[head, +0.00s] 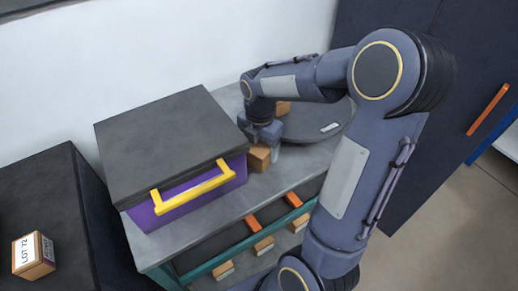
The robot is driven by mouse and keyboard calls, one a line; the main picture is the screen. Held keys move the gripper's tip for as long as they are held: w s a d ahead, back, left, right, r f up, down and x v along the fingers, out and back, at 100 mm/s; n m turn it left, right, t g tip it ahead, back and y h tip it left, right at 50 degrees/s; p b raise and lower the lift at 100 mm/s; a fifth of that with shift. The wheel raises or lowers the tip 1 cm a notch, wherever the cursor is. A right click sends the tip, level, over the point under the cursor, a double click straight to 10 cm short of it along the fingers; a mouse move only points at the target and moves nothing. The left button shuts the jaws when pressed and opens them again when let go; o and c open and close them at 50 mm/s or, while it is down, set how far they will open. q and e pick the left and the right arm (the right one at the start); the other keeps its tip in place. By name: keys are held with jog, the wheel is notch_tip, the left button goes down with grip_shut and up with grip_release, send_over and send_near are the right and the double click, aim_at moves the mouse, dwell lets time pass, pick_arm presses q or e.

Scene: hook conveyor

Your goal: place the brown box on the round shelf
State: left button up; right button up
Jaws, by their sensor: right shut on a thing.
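The round shelf (305,122) is a dark grey disc at the back right of the grey worktop, partly hidden by my right arm. My right gripper (262,146) points down to the left of the disc. It is shut on a small brown box (258,159), beside the front left edge of the disc. I cannot tell whether this box touches the worktop. Another brown box (283,108) shows at the back of the disc, partly hidden behind my arm. My left gripper is not in view.
A dark-topped purple case (182,203) with a yellow handle (192,188) stands left of the gripper. A box marked LOT 72 (33,256) sits on a dark block (62,192) at far left. Several boxes lie below the worktop. A dark cabinet (425,150) stands right.

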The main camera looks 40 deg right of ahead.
aim_at(260, 143)
jog(key=shift+r, duration=0.4)
notch_tip(260, 143, up, 3)
jog(key=shift+s+f, duration=0.1)
jog(key=shift+f, duration=0.1)
jog(key=s+a+r, duration=0.1)
jog(key=s+r, duration=0.8)
jog(key=s, duration=0.4)
jog(key=shift+s+a+r, duration=0.15)
jog(key=shift+s+a, duration=0.2)
jog(key=shift+s, duration=0.05)
